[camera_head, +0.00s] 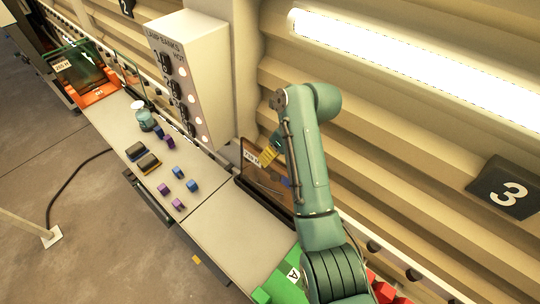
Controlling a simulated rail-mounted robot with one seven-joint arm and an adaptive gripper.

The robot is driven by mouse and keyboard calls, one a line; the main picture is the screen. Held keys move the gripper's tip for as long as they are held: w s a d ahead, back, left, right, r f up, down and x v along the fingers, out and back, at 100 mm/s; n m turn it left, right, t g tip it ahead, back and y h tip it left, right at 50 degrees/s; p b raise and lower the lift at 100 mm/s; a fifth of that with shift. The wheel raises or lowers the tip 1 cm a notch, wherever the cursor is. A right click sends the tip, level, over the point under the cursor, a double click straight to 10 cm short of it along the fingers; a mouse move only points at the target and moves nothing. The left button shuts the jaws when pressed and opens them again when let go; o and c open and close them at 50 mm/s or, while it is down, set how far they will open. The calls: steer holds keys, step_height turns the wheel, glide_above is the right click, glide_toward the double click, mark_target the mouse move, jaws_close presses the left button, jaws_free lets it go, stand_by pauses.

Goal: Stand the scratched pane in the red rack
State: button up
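A dark, brown-tinted pane (258,181) with a white label stands upright by the wall at the table's back edge, right of centre. Pale marks show low on it, but I cannot tell if they are scratches. My gripper (268,156) is in front of its upper part, near the label, partly hidden by my arm. I cannot tell whether it touches the pane or is open. A red rack (384,291) shows only in part at the bottom right, behind my arm. A green pane (82,67) stands in an orange rack (98,95) at the far left.
A green rack (288,286) marked A is at the bottom, left of my arm. A white switch box (190,75) stands at the back. Dark blocks (149,162), small blue and purple blocks (178,204) and a bottle (145,118) occupy the left table. The table's middle right (225,225) is clear.

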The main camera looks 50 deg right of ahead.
steer(key=shift+o, duration=0.7)
steer(key=shift+s+f, duration=0.1)
steer(key=shift+f, duration=0.1)
steer(key=v, duration=1.2)
steer(key=shift+r, duration=0.2)
